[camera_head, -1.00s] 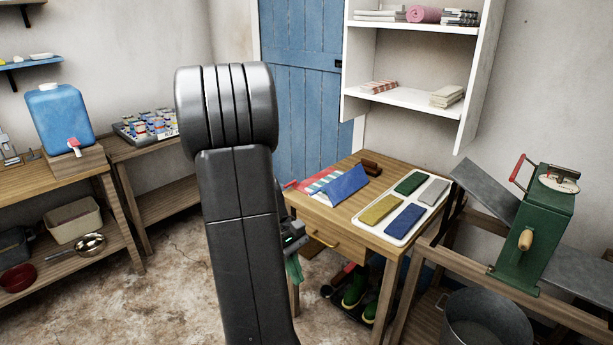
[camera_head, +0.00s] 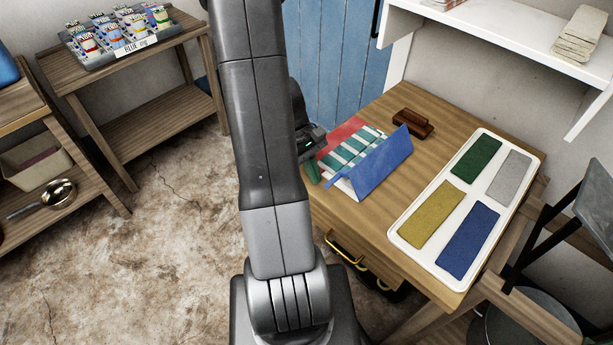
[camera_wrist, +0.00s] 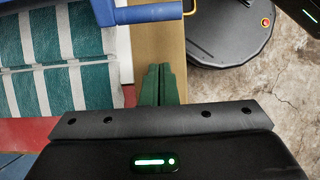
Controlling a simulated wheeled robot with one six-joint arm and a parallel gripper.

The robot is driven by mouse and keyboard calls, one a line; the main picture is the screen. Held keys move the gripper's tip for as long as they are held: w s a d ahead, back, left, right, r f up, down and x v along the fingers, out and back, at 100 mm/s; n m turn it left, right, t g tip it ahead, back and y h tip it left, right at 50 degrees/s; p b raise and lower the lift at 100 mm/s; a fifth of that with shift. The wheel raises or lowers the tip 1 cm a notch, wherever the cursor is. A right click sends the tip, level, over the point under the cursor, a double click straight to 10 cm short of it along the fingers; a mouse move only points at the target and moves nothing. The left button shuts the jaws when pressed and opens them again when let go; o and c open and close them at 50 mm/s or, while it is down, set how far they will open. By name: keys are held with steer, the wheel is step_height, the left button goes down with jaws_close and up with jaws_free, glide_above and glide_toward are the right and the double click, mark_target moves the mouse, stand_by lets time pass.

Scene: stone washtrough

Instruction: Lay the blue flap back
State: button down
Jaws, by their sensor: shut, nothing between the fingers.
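The blue flap (camera_head: 382,163) stands raised at a slant, like a tent, on the wooden table in the head view. Beside it on its left is a red sheet or cloth with teal and white striped strips (camera_head: 345,150). The flap's edge shows at the top of the wrist view (camera_wrist: 148,13), with the striped strips (camera_wrist: 70,45) at left. My gripper (camera_head: 313,174) is at the table's left edge, just left of the strips. Its green fingers (camera_wrist: 158,85) are together and empty, apart from the flap. My arm hides part of the gripper in the head view.
A white tray (camera_head: 402,236) with yellow, green, grey and blue pads lies right of the flap. A brown wooden block (camera_head: 412,123) sits behind it. The table's drawer has a brass handle (camera_head: 343,250). Bare wood shows between flap and tray.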

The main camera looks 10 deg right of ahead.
steer(key=shift+s+d+r+p, duration=0.3)
steer(key=shift+s+d+r, duration=0.15)
steer(key=shift+s+r, duration=0.2)
steer(key=shift+s+d+r+p, duration=0.3)
steer(key=shift+s+d+r, duration=0.15)
steer(key=shift+s+r, duration=0.15)
steer(key=shift+r, duration=0.1)
steer(key=shift+d+r, duration=0.1)
steer(key=shift+s, duration=0.2)
steer(key=shift+r+t+y, duration=0.15)
steer(key=shift+t+y, duration=0.15)
